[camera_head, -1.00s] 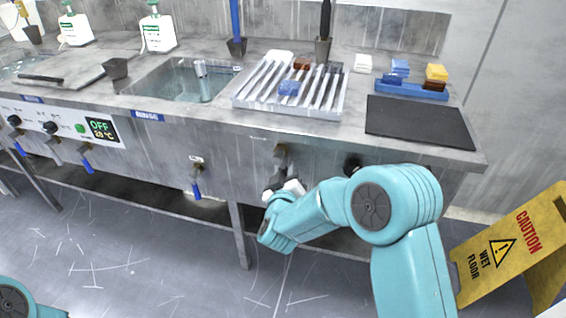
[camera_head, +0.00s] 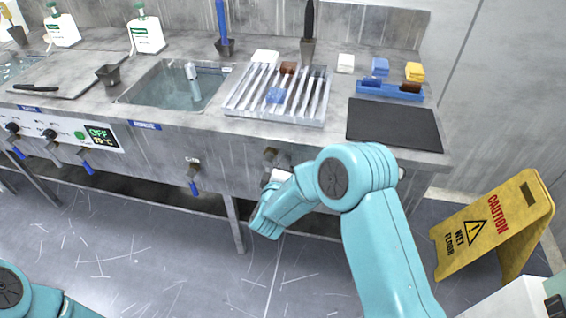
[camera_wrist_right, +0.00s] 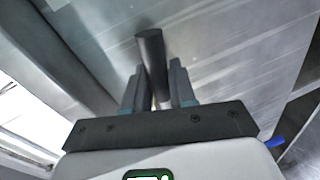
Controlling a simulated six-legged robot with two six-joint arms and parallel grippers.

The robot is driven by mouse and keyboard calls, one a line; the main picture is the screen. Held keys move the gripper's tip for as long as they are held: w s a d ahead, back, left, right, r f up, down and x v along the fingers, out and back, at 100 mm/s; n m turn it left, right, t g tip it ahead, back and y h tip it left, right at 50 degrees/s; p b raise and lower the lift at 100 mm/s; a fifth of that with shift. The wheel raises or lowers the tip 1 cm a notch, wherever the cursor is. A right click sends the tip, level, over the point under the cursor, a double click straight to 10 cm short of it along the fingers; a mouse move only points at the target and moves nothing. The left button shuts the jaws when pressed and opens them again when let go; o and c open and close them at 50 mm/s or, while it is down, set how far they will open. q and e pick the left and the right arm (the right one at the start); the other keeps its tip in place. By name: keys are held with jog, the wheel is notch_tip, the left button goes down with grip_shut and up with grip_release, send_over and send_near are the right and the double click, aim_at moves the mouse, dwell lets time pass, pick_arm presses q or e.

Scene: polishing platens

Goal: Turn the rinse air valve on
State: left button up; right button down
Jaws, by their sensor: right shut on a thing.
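My right gripper (camera_wrist_right: 156,82) is shut on a dark, round-ended valve handle (camera_wrist_right: 150,48), with one finger on each side of it. In the head view, my teal arm covers most of this gripper and the handle. I cannot read any label there, nor tell for sure how the handle is turned. My left gripper is out of view; only part of my left arm shows at the lower left.
A blue-levered valve (camera_head: 193,178) hangs left of my right wrist. The metal bench (camera_head: 330,133) carries a slotted rack (camera_head: 232,98) and a black mat (camera_head: 394,124). A bench leg (camera_head: 234,222) stands close by. A yellow wet-floor sign (camera_head: 490,228) stands at the right.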

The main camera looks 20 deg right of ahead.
jog(key=shift+n, duration=0.3)
dwell(0.4)
jog(key=c, duration=1.1)
grip_release()
jog(key=shift+r, duration=0.1)
jog(key=shift+s, duration=0.15)
jog(key=p+v, duration=0.1)
jog(key=v, duration=1.5)
jog(key=shift+a+r, duration=0.1)
jog(key=shift+a, duration=0.05)
